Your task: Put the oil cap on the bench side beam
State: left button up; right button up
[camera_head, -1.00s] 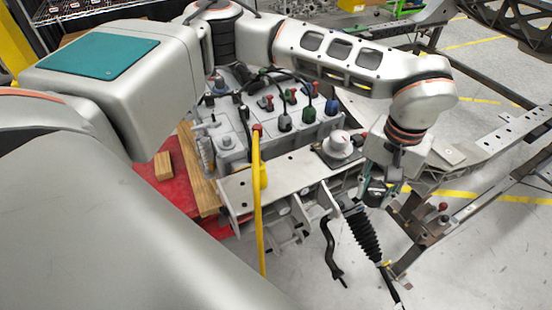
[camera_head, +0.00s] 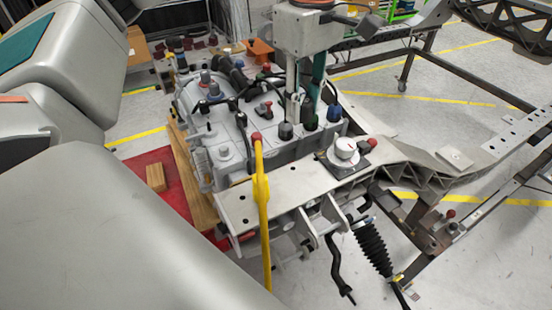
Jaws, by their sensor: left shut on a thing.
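My left gripper (camera_head: 302,108) comes down from the top over the grey block with its fingers among the small caps. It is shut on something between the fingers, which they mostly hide. I cannot tell for sure which cap is the oil cap. A black cap (camera_head: 286,131), a dark green cap (camera_head: 310,122) and a blue cap (camera_head: 333,113) stand in a row on the block's near right edge, close to the fingertips. The light grey side beam (camera_head: 290,185) runs along the front of the block and on to the right. My right gripper is not in view.
A white round knob (camera_head: 345,148) on a dark plate and a red knob (camera_head: 371,143) sit on the beam. A yellow upright handle (camera_head: 262,190) stands at the beam's left part. A black bellows (camera_head: 372,248) hangs below. Bare beam lies between handle and knob.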

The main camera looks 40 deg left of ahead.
aim_at(295, 185)
pick_arm(q)
jog(key=shift+s+a+f, duration=0.1)
jog(key=shift+a+f, duration=0.05)
jog(key=shift+a, duration=0.05)
notch_tip(295, 185, down, 20)
jog(key=shift+r+b, duration=0.25)
jog(key=shift+b, duration=0.6)
jog(key=shift+f, duration=0.15)
jog(key=o, duration=1.2)
notch_tip(295, 185, up, 12)
jog(key=shift+r+p, duration=0.2)
jog(key=shift+p, duration=0.2)
